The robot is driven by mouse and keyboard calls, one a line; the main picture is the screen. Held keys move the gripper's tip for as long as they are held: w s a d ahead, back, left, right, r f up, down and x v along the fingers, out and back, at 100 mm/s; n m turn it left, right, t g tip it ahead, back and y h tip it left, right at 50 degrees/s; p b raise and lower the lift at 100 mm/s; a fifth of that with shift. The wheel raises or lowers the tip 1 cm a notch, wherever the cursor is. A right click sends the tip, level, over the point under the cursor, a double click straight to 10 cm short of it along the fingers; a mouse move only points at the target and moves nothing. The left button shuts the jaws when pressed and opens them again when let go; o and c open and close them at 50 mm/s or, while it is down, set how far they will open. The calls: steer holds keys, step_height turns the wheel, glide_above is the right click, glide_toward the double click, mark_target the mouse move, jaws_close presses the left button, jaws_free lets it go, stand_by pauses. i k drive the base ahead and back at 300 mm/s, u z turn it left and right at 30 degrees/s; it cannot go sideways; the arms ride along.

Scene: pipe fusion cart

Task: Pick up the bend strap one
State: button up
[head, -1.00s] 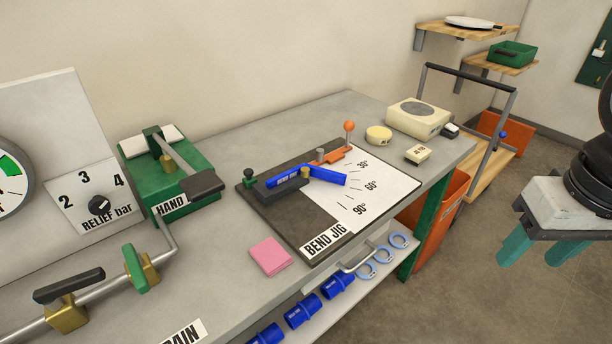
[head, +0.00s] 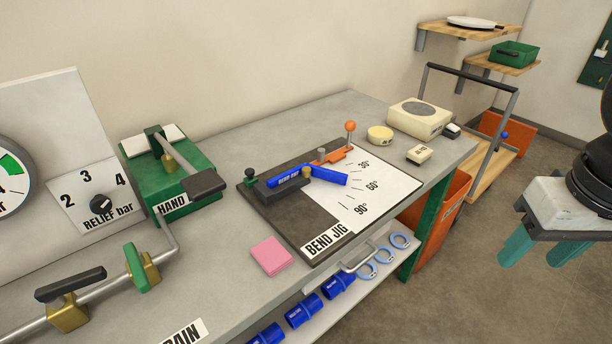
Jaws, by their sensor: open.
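A blue strap (head: 328,176) with lettering lies in the bend jig (head: 290,215) on the bench; it is bent, with its left part at the dark clamp block and its right part over the white angle plate. I take it for bend strap one, but its lettering is too small to read surely. The jig's orange lever (head: 334,157) with a ball knob stands behind it. My gripper (head: 533,248) is at the right edge, with teal fingers pointing down, open and empty. It is well to the right of the strap, beyond the bench.
A pink block (head: 271,256) lies in front of the jig. The green hand pump (head: 170,175) stands left of it. Cream items, including a box (head: 419,118), occupy the far right bench end. Blue couplings (head: 301,310) and rings (head: 400,239) sit on the lower shelf.

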mark_target(296, 171)
steer(key=z, duration=0.05)
steer(key=k, duration=0.6)
steer(key=z, duration=0.2)
steer(key=i, duration=0.65)
steer(key=u, duration=0.7)
steer(key=i, duration=0.5)
steer(key=u, duration=0.6)
